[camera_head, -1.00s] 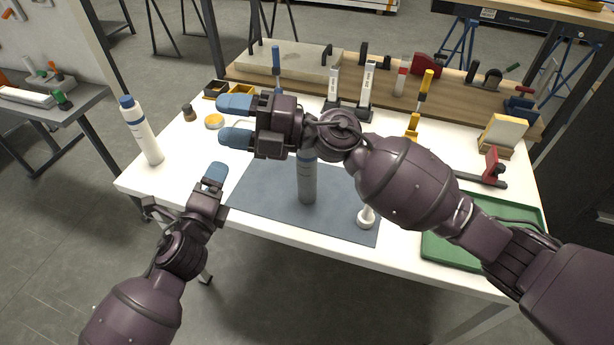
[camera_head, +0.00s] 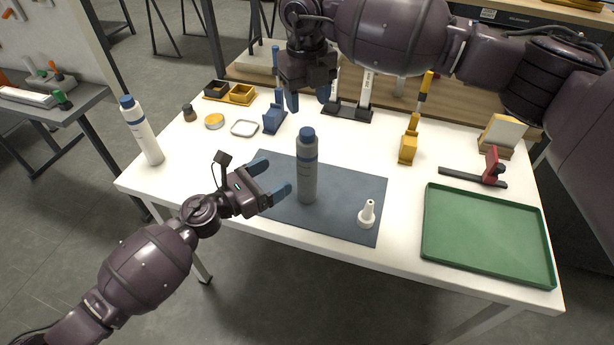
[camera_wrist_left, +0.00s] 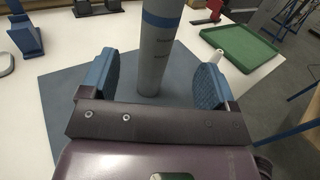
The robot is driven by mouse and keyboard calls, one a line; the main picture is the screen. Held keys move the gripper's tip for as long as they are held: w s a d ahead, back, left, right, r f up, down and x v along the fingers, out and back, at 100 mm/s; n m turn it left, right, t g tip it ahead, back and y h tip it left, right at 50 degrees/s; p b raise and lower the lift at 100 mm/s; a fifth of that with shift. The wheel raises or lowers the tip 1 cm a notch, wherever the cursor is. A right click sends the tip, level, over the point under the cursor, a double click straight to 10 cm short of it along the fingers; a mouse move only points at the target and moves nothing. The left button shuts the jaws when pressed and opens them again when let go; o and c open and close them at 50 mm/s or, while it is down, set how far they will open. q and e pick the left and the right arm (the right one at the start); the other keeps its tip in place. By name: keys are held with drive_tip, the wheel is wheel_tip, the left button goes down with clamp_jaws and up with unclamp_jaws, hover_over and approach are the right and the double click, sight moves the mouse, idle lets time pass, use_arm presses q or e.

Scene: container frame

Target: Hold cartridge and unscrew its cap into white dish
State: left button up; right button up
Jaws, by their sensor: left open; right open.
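The cartridge (camera_head: 307,178), a grey-white cylinder with a blue cap (camera_head: 307,135), stands upright on the dark mat (camera_head: 262,208). My left gripper (camera_head: 274,179) is open just left of it, fingers pointing at its body. In the left wrist view the cartridge (camera_wrist_left: 157,50) stands in line with the gap between the two blue fingers, touching neither; its cap is out of frame. My right gripper (camera_head: 307,98) is open and empty, fingers pointing down, appearing above and behind the cap. The small square white dish (camera_head: 245,129) lies on the table behind the mat, left of a blue stand.
A white nozzle (camera_head: 367,215) stands on the mat's right part. A similar blue-capped bottle (camera_head: 141,132) stands at the table's left edge. A green tray (camera_head: 485,235) lies at right. A blue stand (camera_head: 274,119) and yellow stand (camera_head: 408,149) stand behind the mat.

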sight(299, 162)
use_arm(q)
drive_tip(key=x, duration=1)
